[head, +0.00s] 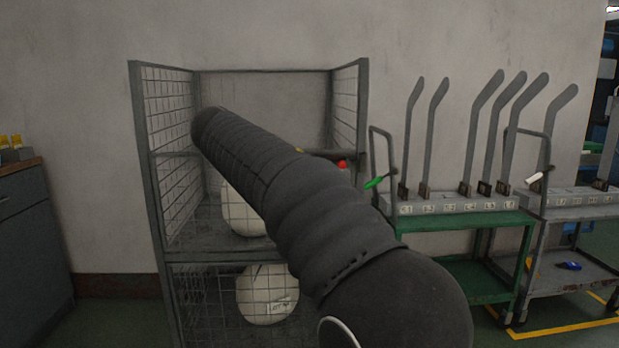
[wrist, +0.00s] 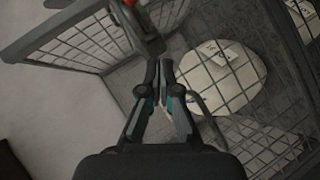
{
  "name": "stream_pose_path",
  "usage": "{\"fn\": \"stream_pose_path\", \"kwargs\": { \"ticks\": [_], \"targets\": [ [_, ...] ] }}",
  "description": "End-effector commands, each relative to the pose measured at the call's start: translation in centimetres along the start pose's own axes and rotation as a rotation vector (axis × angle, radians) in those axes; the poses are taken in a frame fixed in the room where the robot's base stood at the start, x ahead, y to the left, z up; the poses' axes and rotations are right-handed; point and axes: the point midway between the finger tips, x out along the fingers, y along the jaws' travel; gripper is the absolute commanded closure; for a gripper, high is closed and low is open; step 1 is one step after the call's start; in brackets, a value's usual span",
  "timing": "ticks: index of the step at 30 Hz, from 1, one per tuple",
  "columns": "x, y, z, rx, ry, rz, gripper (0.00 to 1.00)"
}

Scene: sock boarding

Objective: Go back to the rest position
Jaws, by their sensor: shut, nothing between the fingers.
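My gripper (wrist: 163,72) shows in the wrist view with its two fingers close together and nothing between them. It points into a grey wire-mesh cage rack, which also shows in the head view (head: 139,150). A pale rounded bundle (wrist: 215,75) with a label lies on the mesh shelf to the right of the fingertips, and I cannot tell the gap to it. In the head view my dark arm reaches forward across the rack, and my gripper is hidden behind it.
Another pale bundle (head: 268,295) lies on the rack's lower level. A green trolley (head: 470,222) with several upright grey boards stands to the right, beside a grey trolley (head: 575,205). A dark cabinet (head: 30,245) stands at left. Bare wall lies between cabinet and rack.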

Motion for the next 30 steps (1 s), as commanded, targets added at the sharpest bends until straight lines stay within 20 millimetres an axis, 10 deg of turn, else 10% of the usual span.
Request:
{"fn": "stream_pose_path", "kwargs": {
  "ticks": [9, 30],
  "targets": [
    [1.0, -12.1, 7.6, -0.031, -0.065, -0.367, 1.00],
    [-8.9, -18.0, 38.5, 0.516, -0.339, -0.814, 1.00]
  ]
}}
